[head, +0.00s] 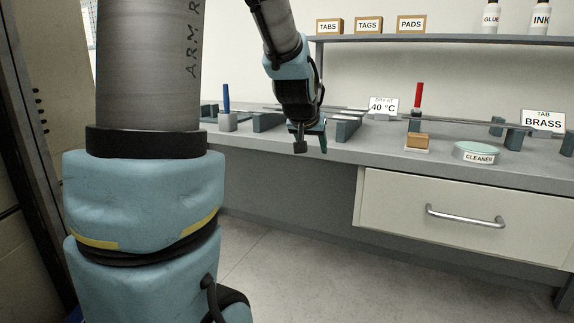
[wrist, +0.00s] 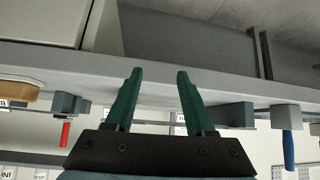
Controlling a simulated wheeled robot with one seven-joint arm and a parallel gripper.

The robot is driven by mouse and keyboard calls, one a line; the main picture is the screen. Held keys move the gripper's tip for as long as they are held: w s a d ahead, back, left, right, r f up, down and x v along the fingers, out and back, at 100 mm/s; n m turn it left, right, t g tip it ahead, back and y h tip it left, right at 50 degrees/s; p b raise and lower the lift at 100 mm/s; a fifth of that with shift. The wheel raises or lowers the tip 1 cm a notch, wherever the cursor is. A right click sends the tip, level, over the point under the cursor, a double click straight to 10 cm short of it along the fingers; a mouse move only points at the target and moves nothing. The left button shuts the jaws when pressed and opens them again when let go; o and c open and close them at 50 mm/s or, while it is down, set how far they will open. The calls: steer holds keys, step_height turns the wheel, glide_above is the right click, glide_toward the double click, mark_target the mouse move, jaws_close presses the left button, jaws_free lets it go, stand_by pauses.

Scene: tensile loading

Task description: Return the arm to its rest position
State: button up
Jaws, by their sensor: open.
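My gripper (head: 311,147) shows in the head view in front of the bench's front edge, pointing downward. In the wrist view my gripper (wrist: 156,75) has its two green fingers spread apart with nothing between them, so it is open and empty. My arm reaches in from the top of the head view, and a large part of it fills the left side. The wrist view is upside down relative to the bench.
The bench (head: 340,160) carries a blue-handled tool (head: 226,100), a red-handled tool (head: 419,95), grey blocks, a cleaner tin (head: 476,152) and label cards. A drawer (head: 400,205) is shut below. A shelf (head: 450,39) holds boxes and bottles. Floor (head: 290,265) in front is clear.

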steer(key=s+a+f+n+g+y, duration=0.1)
steer(key=s+a+f+g, duration=0.2)
steer(key=s+a+f, duration=0.5)
steer(key=s+a+f+n+g+y, duration=0.25)
steer(key=s+a+f, duration=0.3)
steer(key=s, duration=0.55)
step_height(320, 180, down, 11)
steer(key=m+g+b, duration=0.1)
steer(key=g+b, duration=0.1)
steer(key=b, duration=0.9)
step_height(320, 180, up, 31)
steer(key=p, duration=3)
steer(key=shift+s+d+h+p, duration=0.15)
steer(key=shift+s+h+p, duration=0.1)
steer(key=shift+h+p, duration=0.2)
